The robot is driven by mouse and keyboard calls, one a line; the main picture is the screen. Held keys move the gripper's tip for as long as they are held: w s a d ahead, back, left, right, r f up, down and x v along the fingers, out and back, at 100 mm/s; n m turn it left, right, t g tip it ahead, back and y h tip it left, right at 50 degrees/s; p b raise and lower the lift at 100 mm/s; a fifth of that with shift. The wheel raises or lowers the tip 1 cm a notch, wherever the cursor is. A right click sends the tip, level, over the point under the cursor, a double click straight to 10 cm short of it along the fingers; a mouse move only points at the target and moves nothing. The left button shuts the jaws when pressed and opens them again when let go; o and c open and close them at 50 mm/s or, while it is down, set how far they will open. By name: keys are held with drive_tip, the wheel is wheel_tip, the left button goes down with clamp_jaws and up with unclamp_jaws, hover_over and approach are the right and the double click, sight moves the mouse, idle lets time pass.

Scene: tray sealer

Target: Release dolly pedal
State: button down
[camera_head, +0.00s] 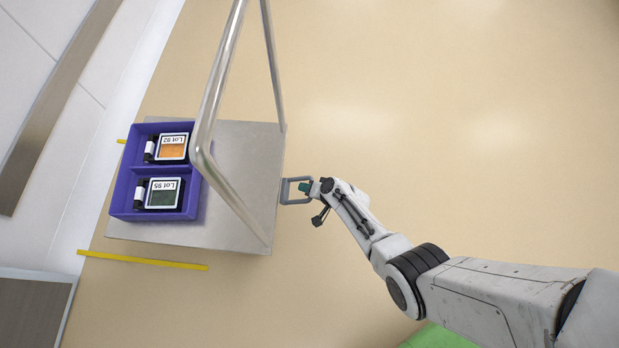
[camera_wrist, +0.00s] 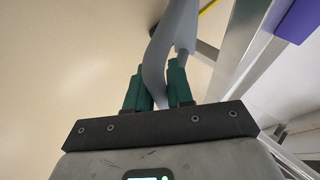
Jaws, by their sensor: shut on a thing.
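The dolly (camera_head: 232,158) has a flat grey platform and a tall metal push handle (camera_head: 218,90). Its grey pedal (camera_head: 283,190) is a loop that sticks out from the platform's right edge in the head view. My gripper (camera_head: 306,187) is at the pedal's outer end. In the wrist view my gripper's green fingers (camera_wrist: 158,88) are shut on the grey pedal bar (camera_wrist: 157,65), which passes between them. The head view does not show whether the pedal is up or down.
A purple tray (camera_head: 127,192) on the dolly holds two labelled packs, Lot 92 (camera_head: 173,147) and Lot 95 (camera_head: 164,193). Yellow floor strips (camera_head: 145,260) lie beside the dolly. A white wall is at left. The tan floor (camera_head: 430,110) to the right is clear.

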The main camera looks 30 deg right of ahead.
drive_tip(key=shift+a+r, duration=0.1)
idle(0.4)
drive_tip(key=c, duration=1.1)
unclamp_jaws()
drive_tip(key=p+v, duration=0.6)
drive_tip(key=v, duration=0.4)
drive_tip(key=shift+s+r+p, duration=0.25)
drive_tip(key=shift+s+p, duration=0.05)
drive_tip(key=shift+p, duration=0.05)
